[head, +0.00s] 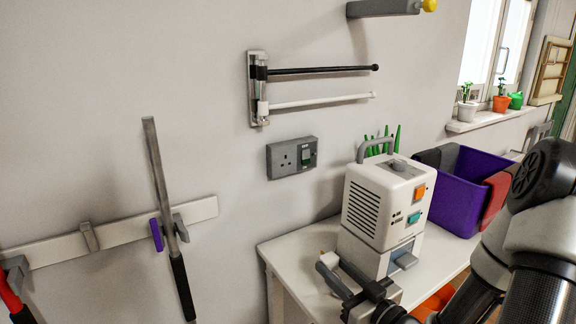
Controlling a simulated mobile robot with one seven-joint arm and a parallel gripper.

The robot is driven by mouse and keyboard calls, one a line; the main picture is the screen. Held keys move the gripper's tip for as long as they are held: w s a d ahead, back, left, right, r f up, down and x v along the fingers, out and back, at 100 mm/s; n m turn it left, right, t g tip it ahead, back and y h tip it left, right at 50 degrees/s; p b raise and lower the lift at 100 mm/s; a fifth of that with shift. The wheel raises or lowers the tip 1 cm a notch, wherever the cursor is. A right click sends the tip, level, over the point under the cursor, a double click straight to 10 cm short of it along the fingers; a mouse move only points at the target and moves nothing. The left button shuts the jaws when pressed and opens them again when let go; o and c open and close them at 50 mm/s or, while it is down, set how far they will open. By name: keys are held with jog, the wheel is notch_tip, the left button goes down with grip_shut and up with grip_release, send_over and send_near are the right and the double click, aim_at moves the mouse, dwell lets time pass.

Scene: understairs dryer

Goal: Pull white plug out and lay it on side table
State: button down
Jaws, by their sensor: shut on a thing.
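The white plug (329,257) shows as a small pale piece at the tips of my gripper (334,268), mostly hidden by the fingers. My gripper is shut on it, low over the left part of the white side table (284,262). I cannot tell whether the plug touches the tabletop. The grey wall socket (284,160) has bare pin holes on its left half and a green-marked switch on its right half.
A white appliance (377,212) with a handle stands on the table just behind my gripper. A purple bin (461,180) is to its right. A rail with swing arms (318,102) is above the socket. A tool rack (117,233) hangs at left.

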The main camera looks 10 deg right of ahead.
aim_at(332, 292)
jog(key=shift+f, duration=2.4)
jog(key=c, duration=1.2)
grip_release()
jog(key=p+v, duration=0.2)
jog(key=v, duration=1.5)
jog(key=shift+s+d, duration=0.1)
jog(key=shift+s, duration=0.15)
